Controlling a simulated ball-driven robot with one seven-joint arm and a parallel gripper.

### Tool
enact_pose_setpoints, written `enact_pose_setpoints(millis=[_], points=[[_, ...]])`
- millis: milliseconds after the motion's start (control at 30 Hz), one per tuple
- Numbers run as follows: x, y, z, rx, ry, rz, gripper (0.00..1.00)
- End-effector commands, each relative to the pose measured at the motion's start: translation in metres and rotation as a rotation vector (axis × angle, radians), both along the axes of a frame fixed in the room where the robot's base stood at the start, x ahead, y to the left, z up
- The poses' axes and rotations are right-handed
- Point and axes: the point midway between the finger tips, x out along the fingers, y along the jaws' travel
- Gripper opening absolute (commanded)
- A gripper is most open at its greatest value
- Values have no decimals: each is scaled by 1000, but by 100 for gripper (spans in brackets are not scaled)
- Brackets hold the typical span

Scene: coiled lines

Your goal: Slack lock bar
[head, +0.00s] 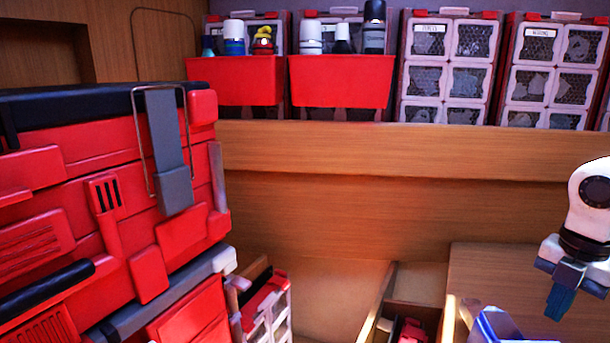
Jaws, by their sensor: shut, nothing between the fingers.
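A large red case with black trim (115,200) fills the left side of the head view. A grey latch bar (165,150) with a thin wire loop around it hangs down its face near the upper right corner. I cannot tell whether this is the lock bar of the task, or whether it is slack. My gripper (559,310) is at the far right, shut and empty, with dark blue fingers pointing down. It is well apart from the case and touches nothing that I can see. No coiled lines show clearly.
A wooden ledge (420,150) runs across the back. Red bins (340,80) with bottles and white-framed mesh drawers (447,70) stand above it. A blue-edged object (490,325) lies below left of my gripper. An open wooden compartment (385,300) is lower centre.

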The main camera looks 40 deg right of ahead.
Motion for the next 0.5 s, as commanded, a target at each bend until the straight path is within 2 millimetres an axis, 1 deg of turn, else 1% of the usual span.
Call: enact_pose_setpoints(millis=[33, 167, 200, 333, 500], points=[[0, 0, -8, 1, 0, 1, 0], [0, 0, -26, 2, 0, 1, 0], [0, 0, -33, -1, 1, 1, 0], [0, 0, -44, 0, 1, 0, 0], [0, 0, -51, -1, 1, 0, 0]])
